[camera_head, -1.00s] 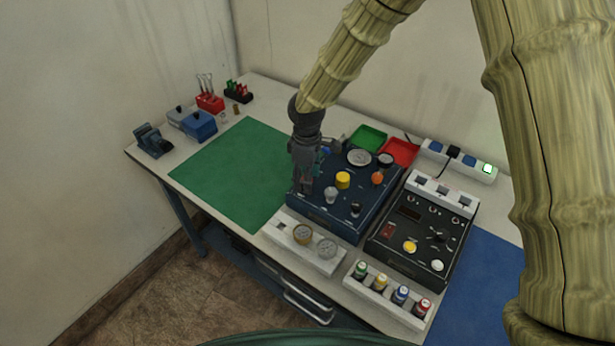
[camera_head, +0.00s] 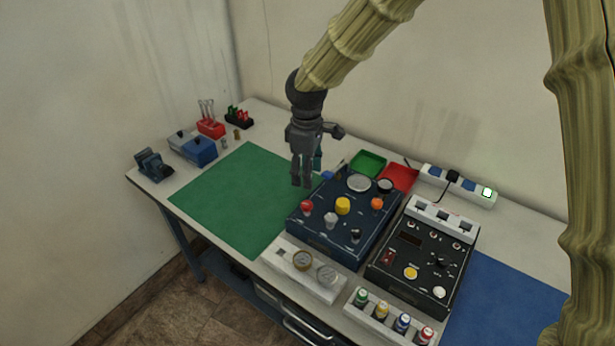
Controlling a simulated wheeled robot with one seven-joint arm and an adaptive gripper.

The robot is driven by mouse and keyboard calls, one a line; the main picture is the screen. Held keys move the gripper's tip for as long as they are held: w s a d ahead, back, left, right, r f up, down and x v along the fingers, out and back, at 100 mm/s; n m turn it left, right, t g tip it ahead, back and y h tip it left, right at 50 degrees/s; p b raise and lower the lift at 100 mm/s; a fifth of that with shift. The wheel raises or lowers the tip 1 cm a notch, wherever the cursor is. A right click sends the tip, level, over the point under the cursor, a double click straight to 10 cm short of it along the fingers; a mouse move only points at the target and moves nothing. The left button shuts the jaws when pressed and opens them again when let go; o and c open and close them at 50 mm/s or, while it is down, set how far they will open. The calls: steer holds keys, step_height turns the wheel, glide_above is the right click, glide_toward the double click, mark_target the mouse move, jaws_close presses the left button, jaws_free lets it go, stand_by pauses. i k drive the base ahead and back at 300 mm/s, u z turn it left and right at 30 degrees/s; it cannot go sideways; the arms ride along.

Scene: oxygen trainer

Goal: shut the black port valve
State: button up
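The blue trainer box (camera_head: 328,246) stands on the table with several knobs on its sloped top. A small black knob (camera_head: 355,236) sits near its front right, and looks like the black port valve; its exact setting is too small to read. A red knob (camera_head: 306,206), a white knob (camera_head: 331,220), a yellow knob (camera_head: 343,206) and an orange knob (camera_head: 376,204) are on the same top. My gripper (camera_head: 302,184) points down above the box's back left edge, apart from the black knob. Its fingers look close together, but the gap is unclear.
A black panel box (camera_head: 400,268) stands close on the right. A white gauge block (camera_head: 290,268) and a rack of small bottles (camera_head: 375,322) are in front. Green (camera_head: 369,163) and red (camera_head: 399,177) trays lie behind. The green mat (camera_head: 235,195) is clear.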

mark_target(356, 233)
steer(key=z, duration=0.05)
steer(key=k, duration=1)
steer(key=u, duration=0.05)
